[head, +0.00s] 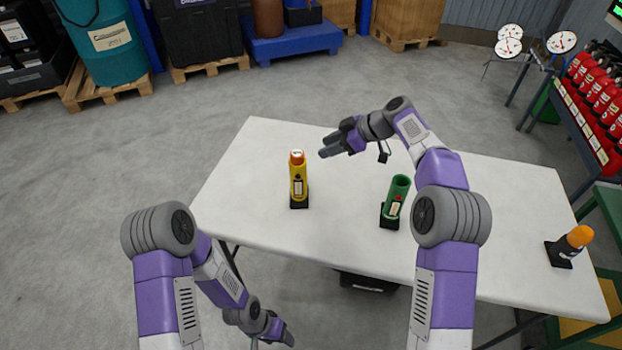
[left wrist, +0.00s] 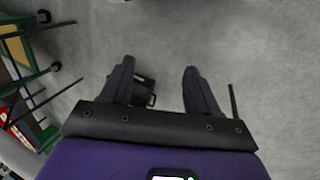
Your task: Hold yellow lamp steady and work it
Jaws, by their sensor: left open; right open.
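The yellow lamp (head: 298,182) stands upright on a small black base on the white table (head: 262,225), with an orange-red top. My right gripper (head: 328,146) is open and empty above the table, just right of the lamp's top and apart from it. My left gripper (head: 286,334) is low in front of the table, below its top and away from the lamp. In the left wrist view its two fingers (left wrist: 158,88) are spread with nothing held, over the grey floor.
A green tube-shaped lamp (head: 396,198) stands on a black base right of the yellow one. An orange-topped black item (head: 572,245) is at the table's right end. A black case (head: 366,283) lies under the table. Red extinguishers (head: 598,95) stand on a rack at right.

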